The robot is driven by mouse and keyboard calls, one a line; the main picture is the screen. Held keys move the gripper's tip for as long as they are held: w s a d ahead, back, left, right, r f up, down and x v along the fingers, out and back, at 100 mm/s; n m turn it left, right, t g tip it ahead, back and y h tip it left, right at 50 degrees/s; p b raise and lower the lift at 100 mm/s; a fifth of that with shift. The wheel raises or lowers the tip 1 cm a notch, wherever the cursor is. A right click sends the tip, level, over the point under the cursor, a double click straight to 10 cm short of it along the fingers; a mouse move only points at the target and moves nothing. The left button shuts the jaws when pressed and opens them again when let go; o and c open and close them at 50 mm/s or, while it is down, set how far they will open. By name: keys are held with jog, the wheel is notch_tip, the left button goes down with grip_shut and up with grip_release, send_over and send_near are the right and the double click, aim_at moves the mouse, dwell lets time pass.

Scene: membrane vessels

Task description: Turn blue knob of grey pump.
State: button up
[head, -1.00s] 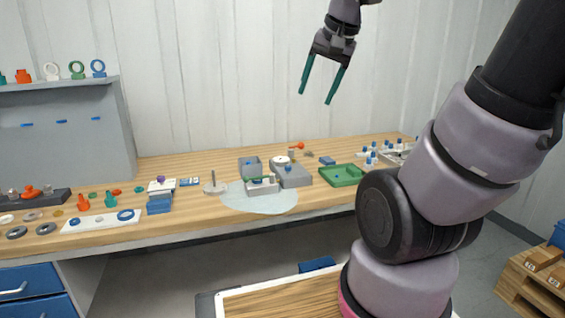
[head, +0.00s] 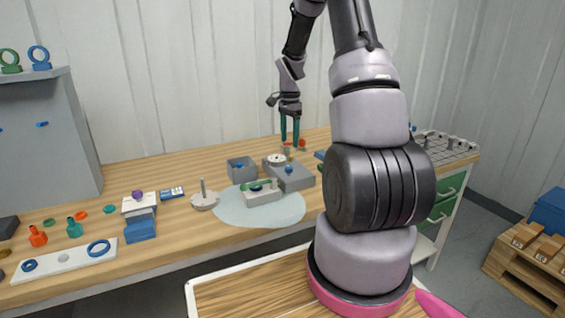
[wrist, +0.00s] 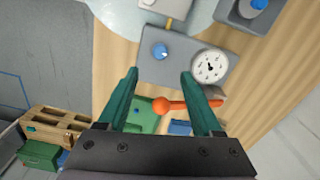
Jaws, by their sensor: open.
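The grey pump (head: 300,181) is a low grey box on the wooden bench. Its blue knob (head: 289,169) is on top, and a round white gauge (head: 277,159) stands near it. In the wrist view the pump (wrist: 185,45) lies beyond the fingertips. There the blue knob (wrist: 160,51) lies between the finger lines, and the gauge (wrist: 209,65) is right of it. My gripper (head: 290,142) points down above the bench, behind the pump. It also shows in the wrist view (wrist: 160,75), open and empty, with its green fingers apart from the knob.
An orange-handled part (wrist: 178,105) lies beneath the fingers in the wrist view. A second grey box (head: 242,173) with a blue part stands left of the pump. A pale fixture with a green handle (head: 258,185) is in front. The pale blue mat (head: 232,210) has bare room.

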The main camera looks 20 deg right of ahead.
aim_at(289, 167)
notch_tip(289, 167, down, 11)
jog(key=shift+r, duration=0.15)
dwell(0.4)
grip_shut()
